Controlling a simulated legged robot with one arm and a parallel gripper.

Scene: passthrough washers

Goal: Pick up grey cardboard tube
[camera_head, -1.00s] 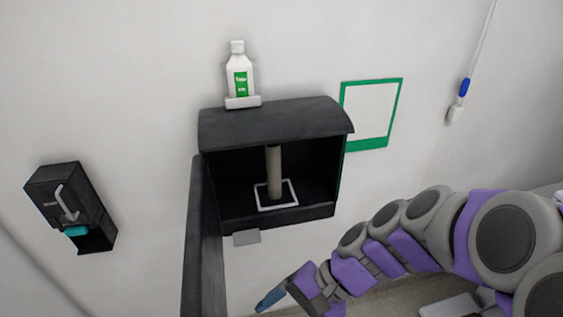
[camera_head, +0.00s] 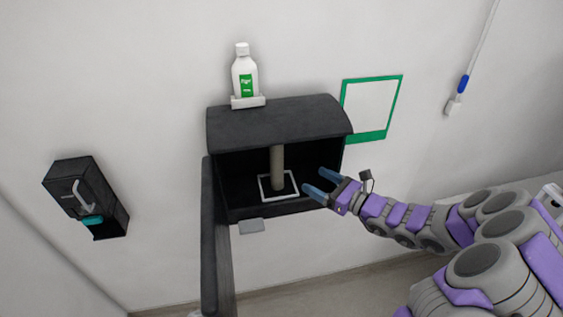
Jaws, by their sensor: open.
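The grey cardboard tube (camera_head: 277,165) stands upright inside the open black wall dispenser (camera_head: 281,123). Its lower end is within a thin white square frame (camera_head: 264,188) on the dispenser's floor. My gripper (camera_head: 313,180) comes in from the right, at the front right of the dispenser opening. Its two blue fingers are apart, with nothing between them. The fingertips point left toward the tube, with a gap between them and it. The tube's front side is unobstructed.
The dispenser's door (camera_head: 216,240) hangs open at the left. A white bottle (camera_head: 244,74) with a green label sits on top. A black soap dispenser (camera_head: 84,195) is on the wall at the left. A green-framed sheet (camera_head: 371,106) is at the right.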

